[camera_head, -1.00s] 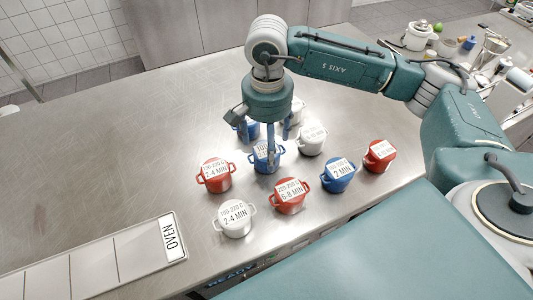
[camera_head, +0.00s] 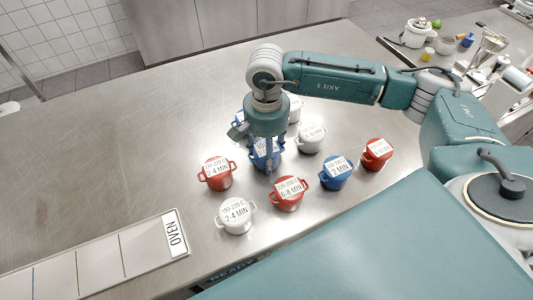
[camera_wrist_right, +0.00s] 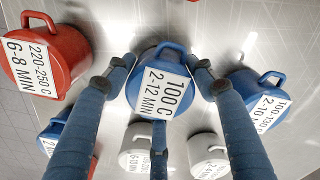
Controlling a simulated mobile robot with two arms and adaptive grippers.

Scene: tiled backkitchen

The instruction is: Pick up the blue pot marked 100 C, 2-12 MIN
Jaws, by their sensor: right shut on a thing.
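The blue pot marked 100 C, 2-12 MIN (camera_wrist_right: 157,84) is upright in the wrist view, its white label readable on the lid. In the head view the same pot (camera_head: 262,160) is partly hidden behind my right gripper (camera_head: 267,158). My right gripper (camera_wrist_right: 158,72) is shut on this pot, with blue fingers on both sides of it and a third in front. The pot appears to stand at its place on the steel counter; no gap beneath it shows. My left gripper is not in view.
Close around stand a red pot (camera_head: 216,173), another red pot (camera_head: 288,194), white pots (camera_head: 310,138) (camera_head: 235,215) and a blue pot (camera_head: 336,173). A second blue pot (camera_wrist_right: 255,92) is beside the fingers. A panel marked OVEN (camera_head: 145,250) lies front left. The left counter is clear.

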